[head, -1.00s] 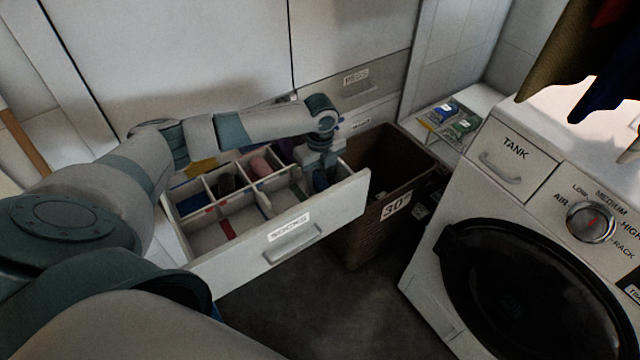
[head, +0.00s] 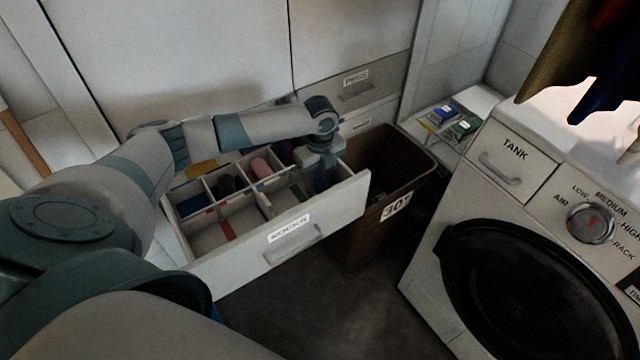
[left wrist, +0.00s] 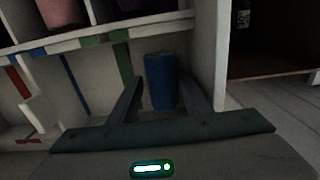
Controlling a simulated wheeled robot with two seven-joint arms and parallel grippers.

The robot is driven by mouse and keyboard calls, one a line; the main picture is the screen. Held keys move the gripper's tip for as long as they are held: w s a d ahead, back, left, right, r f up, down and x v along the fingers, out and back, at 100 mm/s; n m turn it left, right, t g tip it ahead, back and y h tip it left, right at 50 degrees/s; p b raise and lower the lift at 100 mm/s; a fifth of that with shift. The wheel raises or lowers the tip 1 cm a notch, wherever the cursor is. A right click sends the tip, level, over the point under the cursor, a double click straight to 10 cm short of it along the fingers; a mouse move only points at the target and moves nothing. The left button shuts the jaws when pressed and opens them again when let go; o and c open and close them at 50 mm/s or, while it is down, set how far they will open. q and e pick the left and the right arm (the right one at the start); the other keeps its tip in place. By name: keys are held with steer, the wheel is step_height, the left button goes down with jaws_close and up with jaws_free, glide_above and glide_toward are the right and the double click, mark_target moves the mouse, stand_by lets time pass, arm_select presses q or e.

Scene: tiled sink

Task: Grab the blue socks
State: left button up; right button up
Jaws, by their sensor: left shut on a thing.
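The blue socks (left wrist: 161,82) are a rolled blue bundle standing in a front compartment at the right end of the open drawer, in the left wrist view. My left gripper (left wrist: 160,95) reaches down into that compartment with a finger on each side of the bundle, shut on it. In the head view the left gripper (head: 321,178) is inside the right end of the sock drawer (head: 330,219), and it mostly hides the blue socks. My right gripper is not in view.
Other rolled socks, including a pink one (head: 261,167) and a dark one (head: 228,184), sit in other compartments. Thin dividers and the drawer's front wall surround the gripper. A brown basket (head: 421,172) stands close right of the drawer. A washing machine (head: 470,200) is farther right.

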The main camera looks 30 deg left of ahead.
mark_target(320, 181)
arm_select(q)
steer(key=shift+r, duration=0.15)
step_height(320, 181, up, 18)
steer(key=b, duration=0.1)
stand_by(0.4)
steer(key=shift+d, duration=0.1)
stand_by(0.4)
